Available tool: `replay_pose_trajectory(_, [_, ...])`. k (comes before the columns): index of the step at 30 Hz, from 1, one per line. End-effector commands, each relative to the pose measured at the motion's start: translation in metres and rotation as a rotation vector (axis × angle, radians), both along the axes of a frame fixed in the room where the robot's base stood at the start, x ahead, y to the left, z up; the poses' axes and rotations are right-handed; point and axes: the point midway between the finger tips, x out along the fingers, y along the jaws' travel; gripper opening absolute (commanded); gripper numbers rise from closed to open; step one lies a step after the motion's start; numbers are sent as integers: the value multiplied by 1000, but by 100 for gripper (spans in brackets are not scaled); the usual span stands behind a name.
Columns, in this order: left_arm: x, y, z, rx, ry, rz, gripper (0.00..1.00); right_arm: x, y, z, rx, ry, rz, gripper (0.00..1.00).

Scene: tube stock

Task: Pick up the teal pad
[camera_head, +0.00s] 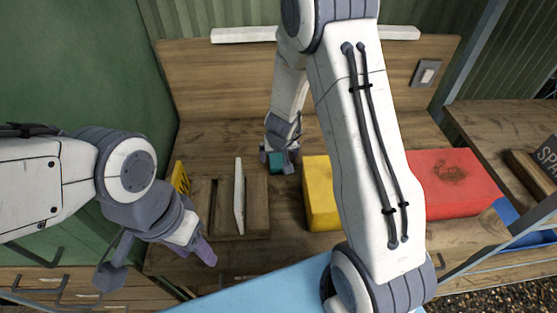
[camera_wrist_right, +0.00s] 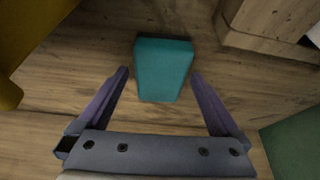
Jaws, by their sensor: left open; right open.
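The teal pad (camera_head: 276,161) lies on the wooden worktop, partly hidden by my right gripper in the head view. In the right wrist view the teal pad (camera_wrist_right: 163,68) is a small tapered block just beyond and between the fingertips. My right gripper (camera_wrist_right: 158,80) is open and empty, with a finger to either side of the pad's near end; I cannot tell whether either touches it. It also shows in the head view (camera_head: 280,160), reaching down over the pad. My left gripper (camera_head: 160,268) is open and empty at the front left, well away from the pad.
A wooden holder (camera_head: 257,200) with an upright white panel (camera_head: 239,195) stands left of the pad. A yellow box (camera_head: 318,193) is close on the right, with a red box (camera_head: 453,183) further right. A yellow sign (camera_head: 180,178) is at the left.

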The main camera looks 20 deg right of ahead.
Motion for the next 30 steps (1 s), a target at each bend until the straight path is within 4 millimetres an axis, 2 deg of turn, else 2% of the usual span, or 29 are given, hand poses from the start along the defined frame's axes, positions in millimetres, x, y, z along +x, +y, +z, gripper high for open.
replay_pose_trajectory(21, [0,0,-3,0,0,0,50,0,0,-5,0,0,0,100])
replay_pose_trajectory(26, [0,0,-3,0,0,0,50,0,0,-5,0,0,0,39])
replay_pose_trajectory(27, [0,0,-3,0,0,0,50,0,0,-5,0,0,0,24])
replay_pose_trajectory(28, [0,0,-3,0,0,0,50,0,0,-5,0,0,0,15])
replay_pose_trajectory(30, [0,0,-3,0,0,0,50,0,0,-5,0,0,0,15])
